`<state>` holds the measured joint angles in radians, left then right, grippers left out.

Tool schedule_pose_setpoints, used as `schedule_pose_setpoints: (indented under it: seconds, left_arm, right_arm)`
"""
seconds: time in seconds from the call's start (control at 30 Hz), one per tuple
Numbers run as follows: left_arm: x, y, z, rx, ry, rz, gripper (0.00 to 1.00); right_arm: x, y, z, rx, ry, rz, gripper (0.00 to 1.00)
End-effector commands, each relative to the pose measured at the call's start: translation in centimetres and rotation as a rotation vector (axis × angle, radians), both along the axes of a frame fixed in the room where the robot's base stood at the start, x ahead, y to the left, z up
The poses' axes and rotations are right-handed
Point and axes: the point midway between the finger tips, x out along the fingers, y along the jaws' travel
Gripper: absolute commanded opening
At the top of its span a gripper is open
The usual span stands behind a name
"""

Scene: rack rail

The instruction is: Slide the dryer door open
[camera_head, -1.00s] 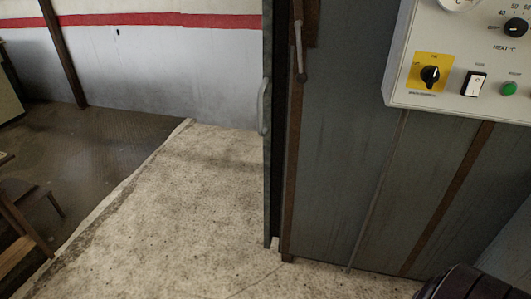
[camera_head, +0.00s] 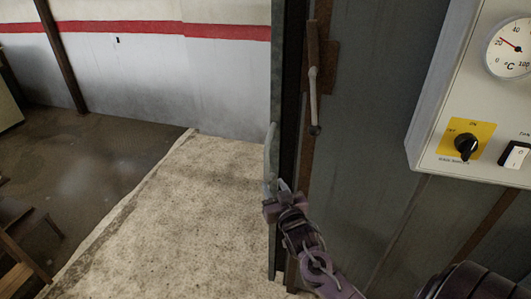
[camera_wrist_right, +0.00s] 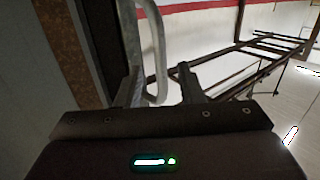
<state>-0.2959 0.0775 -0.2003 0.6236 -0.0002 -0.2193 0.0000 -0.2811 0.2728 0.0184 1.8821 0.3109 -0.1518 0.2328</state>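The dryer door (camera_head: 277,70) is seen nearly edge-on in the head view, as a narrow grey panel beside a dark gap along the dryer's front. Its grey bar handle (camera_head: 271,150) is on the left face; the handle also shows in the right wrist view (camera_wrist_right: 157,45). My right gripper (camera_head: 277,200) is at the lower end of the handle. In the right wrist view its two fingers (camera_wrist_right: 160,82) are apart, with the handle between them. Contact with the bar is not clear. My left gripper is not in view.
The control panel (camera_head: 470,110) with dial and switches juts from the dryer at right. A metal latch lever (camera_head: 314,85) hangs beside the door gap. Pale floor (camera_head: 180,210) to the left is clear. A dark metal rack (camera_wrist_right: 255,55) shows in the wrist view.

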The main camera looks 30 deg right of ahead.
Motion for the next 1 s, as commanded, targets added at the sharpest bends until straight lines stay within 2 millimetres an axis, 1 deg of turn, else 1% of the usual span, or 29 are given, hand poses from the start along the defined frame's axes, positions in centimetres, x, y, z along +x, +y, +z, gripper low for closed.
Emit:
schedule_pose_setpoints:
  seconds: [0.03,0.1,0.17,0.27,0.4,0.6,0.77,1.0]
  left_arm:
    - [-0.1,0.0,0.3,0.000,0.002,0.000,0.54]
    - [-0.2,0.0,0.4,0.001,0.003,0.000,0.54]
    - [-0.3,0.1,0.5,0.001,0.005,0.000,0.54]
    - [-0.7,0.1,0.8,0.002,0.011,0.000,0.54]
    - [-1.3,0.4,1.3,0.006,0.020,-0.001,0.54]
    - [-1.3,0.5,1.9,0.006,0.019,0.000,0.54]
    - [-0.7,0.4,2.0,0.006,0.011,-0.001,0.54]
    - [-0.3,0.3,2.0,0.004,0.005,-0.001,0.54]
  right_arm:
    - [0.0,0.0,1.6,0.000,-0.025,-0.001,0.34]
    - [0.2,-0.1,2.6,0.001,-0.044,-0.003,0.34]
    - [0.6,-0.3,2.8,0.001,-0.049,-0.003,0.34]
    - [1.8,-0.6,2.9,0.000,-0.050,-0.003,0.34]
    - [4.1,-1.2,2.9,0.002,-0.049,-0.004,0.34]
    - [6.6,-2.0,2.7,0.001,-0.047,-0.003,0.34]
    - [7.5,-2.2,2.6,0.001,-0.047,-0.002,0.34]
    - [7.5,-2.2,2.5,0.002,-0.046,-0.002,0.34]
